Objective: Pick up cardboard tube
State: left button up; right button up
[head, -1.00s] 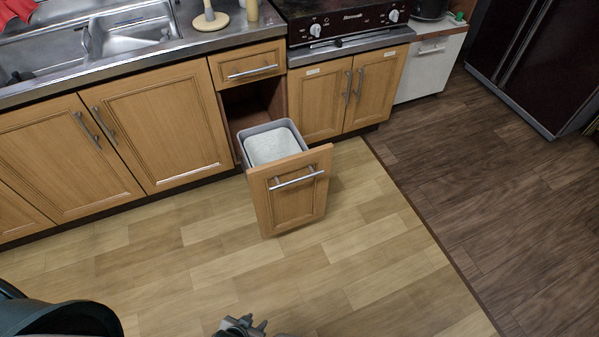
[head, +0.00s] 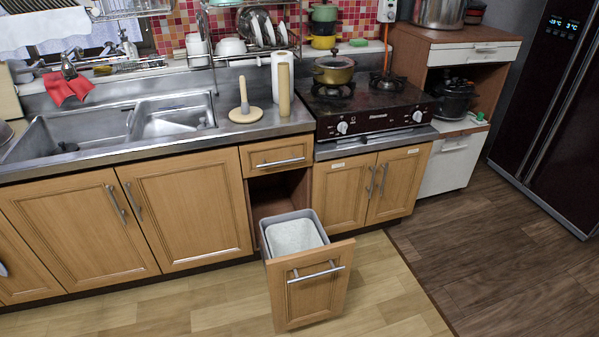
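The cardboard tube (head: 284,90) is a plain tan cylinder. It stands upright on the steel counter between the sink and the stove. A white paper roll (head: 277,68) stands just behind it and is partly hidden by it. An empty wooden roll holder (head: 244,98), a round base with an upright peg, stands just left of the tube. Neither of my grippers shows in the head view.
Below the counter a pull-out bin drawer (head: 311,286) stands open into the room, with a lined grey bin (head: 293,236) in it. The stove (head: 372,110) is right of the tube, the sink (head: 110,125) left. A dish rack (head: 250,50) is behind.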

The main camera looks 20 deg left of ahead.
aim_at(283, 67)
jog(key=i+j+z, duration=0.1)
jog(key=j+z, duration=0.15)
jog(key=z, duration=0.15)
jog(key=j+z, duration=0.75)
jog(key=j, duration=1.65)
jog(key=k+j, duration=0.1)
jog(key=j, duration=1.05)
jog(key=k+z, duration=0.05)
